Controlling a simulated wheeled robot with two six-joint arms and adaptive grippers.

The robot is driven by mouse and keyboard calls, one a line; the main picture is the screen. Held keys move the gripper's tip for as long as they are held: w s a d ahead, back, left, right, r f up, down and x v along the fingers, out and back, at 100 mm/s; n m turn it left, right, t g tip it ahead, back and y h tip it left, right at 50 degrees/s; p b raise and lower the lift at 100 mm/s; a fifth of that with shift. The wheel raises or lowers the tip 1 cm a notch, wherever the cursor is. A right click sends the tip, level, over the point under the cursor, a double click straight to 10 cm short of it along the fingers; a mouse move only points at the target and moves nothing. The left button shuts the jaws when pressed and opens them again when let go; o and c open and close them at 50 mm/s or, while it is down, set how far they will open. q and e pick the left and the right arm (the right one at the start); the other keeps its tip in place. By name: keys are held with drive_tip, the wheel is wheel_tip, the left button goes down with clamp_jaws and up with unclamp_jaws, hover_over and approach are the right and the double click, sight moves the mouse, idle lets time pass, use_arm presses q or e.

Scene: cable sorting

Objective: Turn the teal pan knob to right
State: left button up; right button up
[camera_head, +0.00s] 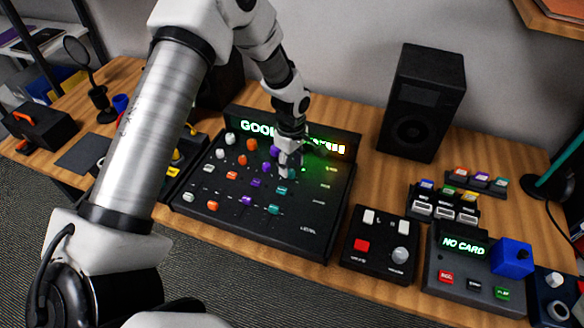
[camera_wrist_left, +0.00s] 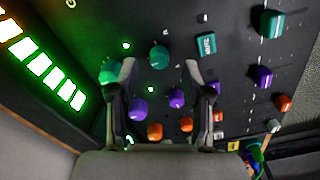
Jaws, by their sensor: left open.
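A black mixer panel (camera_head: 300,229) carries white, orange, purple and teal controls in columns. In the left wrist view, a round teal knob (camera_wrist_left: 159,57) appears between the fingertips of my left gripper (camera_wrist_left: 159,67). Another teal knob (camera_wrist_left: 110,72), lit green, lies left of it, and a teal button (camera_wrist_left: 207,44) lies right. I cannot read a pan label. My left gripper (camera_head: 288,168) is open, pointing down at the teal column; it hides part of that column in the head view. Contact with the knob cannot be told. My right gripper is not in view.
A black speaker (camera_head: 420,105) stands behind right on the wooden table (camera_head: 362,185). A small control box (camera_head: 378,272), a card reader (camera_head: 462,280) with a blue block (camera_head: 512,258), and card racks (camera_head: 442,208) stand to the right.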

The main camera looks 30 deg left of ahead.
sight(291, 174)
use_arm(q)
drive_tip(key=shift+w+f, duration=0.1)
drive_tip(key=shift+f, duration=1.25)
drive_tip(key=shift+r, duration=0.1)
clamp_jaws()
drive_tip(key=shift+m, duration=0.4)
drive_tip(key=m+p, duration=0.1)
drive_tip(key=m, duration=0.2)
drive_tip(key=shift+p, duration=0.35)
drive_tip(key=m, duration=0.4)
drive_tip(key=shift+m+p, duration=0.4)
drive_tip(key=m, duration=0.4)
drive_tip(key=shift+m, duration=0.3)
drive_tip(key=m, duration=0.4)
drive_tip(key=shift+s+m, duration=0.2)
drive_tip(key=shift+m, duration=0.2)
